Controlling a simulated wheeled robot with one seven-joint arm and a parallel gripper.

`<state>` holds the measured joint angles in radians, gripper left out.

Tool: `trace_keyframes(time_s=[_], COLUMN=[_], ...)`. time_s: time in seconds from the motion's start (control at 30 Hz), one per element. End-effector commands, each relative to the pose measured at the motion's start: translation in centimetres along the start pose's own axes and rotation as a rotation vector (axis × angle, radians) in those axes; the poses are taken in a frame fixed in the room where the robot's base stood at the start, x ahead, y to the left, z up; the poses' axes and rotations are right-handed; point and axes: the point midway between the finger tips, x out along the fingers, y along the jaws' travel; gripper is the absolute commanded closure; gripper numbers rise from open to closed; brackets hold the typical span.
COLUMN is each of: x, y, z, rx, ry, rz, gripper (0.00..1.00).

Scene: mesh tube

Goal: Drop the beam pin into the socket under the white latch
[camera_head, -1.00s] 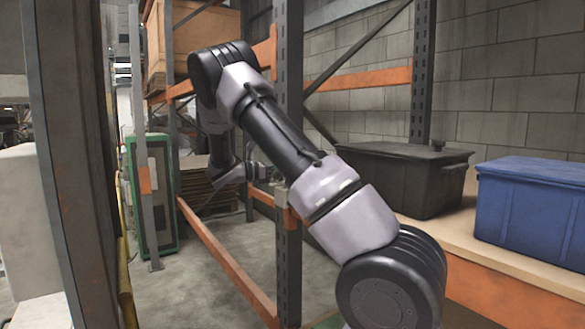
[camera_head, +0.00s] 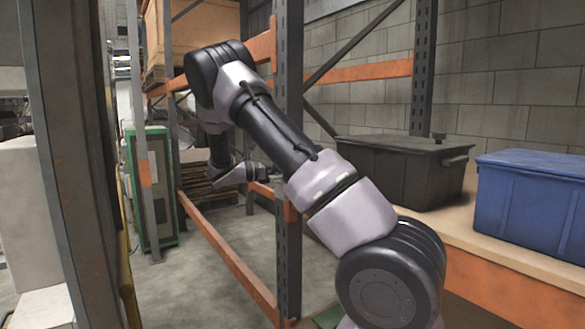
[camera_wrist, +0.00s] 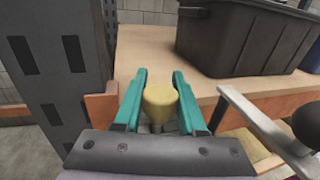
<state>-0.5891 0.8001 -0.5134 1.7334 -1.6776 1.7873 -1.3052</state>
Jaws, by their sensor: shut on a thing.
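In the wrist view, my gripper (camera_wrist: 160,98) has its two teal fingers closed on a yellow, round-topped piece (camera_wrist: 160,103), which I take to be the beam pin. Its lower end is hidden behind the gripper body. A white latch bar (camera_wrist: 262,122) slants at the right of the gripper, apart from the fingers, with a black knob (camera_wrist: 307,124) beside its lower end. I cannot make out the socket. In the head view my gripper is small and dark beyond the upright, too unclear to show the pin.
A grey slotted upright (camera_wrist: 62,70) stands close at the left of the wrist view. A wooden shelf (camera_wrist: 150,45) with an orange beam lies ahead, bearing a black bin (camera_wrist: 225,40). In the head view a blue bin (camera_head: 530,200) stands right of the black one.

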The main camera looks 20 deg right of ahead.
Motion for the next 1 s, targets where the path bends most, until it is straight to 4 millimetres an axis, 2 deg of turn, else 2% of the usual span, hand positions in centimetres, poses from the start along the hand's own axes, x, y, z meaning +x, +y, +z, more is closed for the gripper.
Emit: trace_keyframes(time_s=[0.6,0.63,0.7,1.0], x=[0.0,0.0,0.0,0.0], y=[0.0,0.0,0.0,0.0], z=[-1.5,-1.5,-1.5,-1.5], rx=[0.000,0.000,0.000,0.000], ry=[-0.001,0.000,0.000,0.000], rz=[-0.001,-0.001,-0.001,0.000], gripper=[1.00,0.53,0.26,0.25])
